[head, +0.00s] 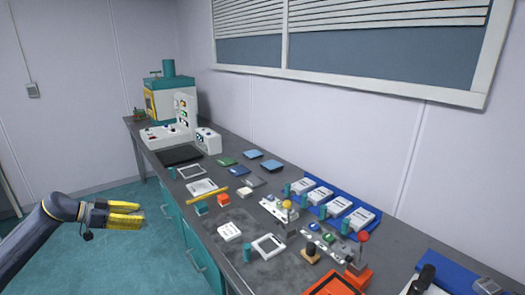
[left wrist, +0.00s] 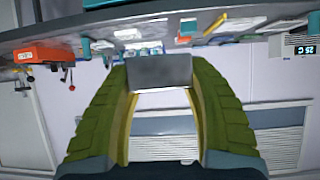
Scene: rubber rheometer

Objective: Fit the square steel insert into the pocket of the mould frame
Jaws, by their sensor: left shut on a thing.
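My left gripper (head: 143,214) is in the left of the head view, out over the floor beside the bench, well apart from it. Its yellow fingers are shut on the grey square steel insert (left wrist: 160,70), which shows flat-faced between the fingertips in the left wrist view. In the head view I cannot make the insert out. Two pale square frames lie on the bench: one near the front (head: 268,246) and one farther back (head: 191,171). I cannot tell for certain which is the mould frame. My right gripper is not in view.
The dark bench (head: 210,245) is crowded with small blocks, plates and tools. A blue tray (head: 345,200) with several white pieces lies along the wall. An orange tray (head: 335,287) and a red-knobbed lever (head: 363,238) are near the front. A teal press (head: 170,95) stands at the far end.

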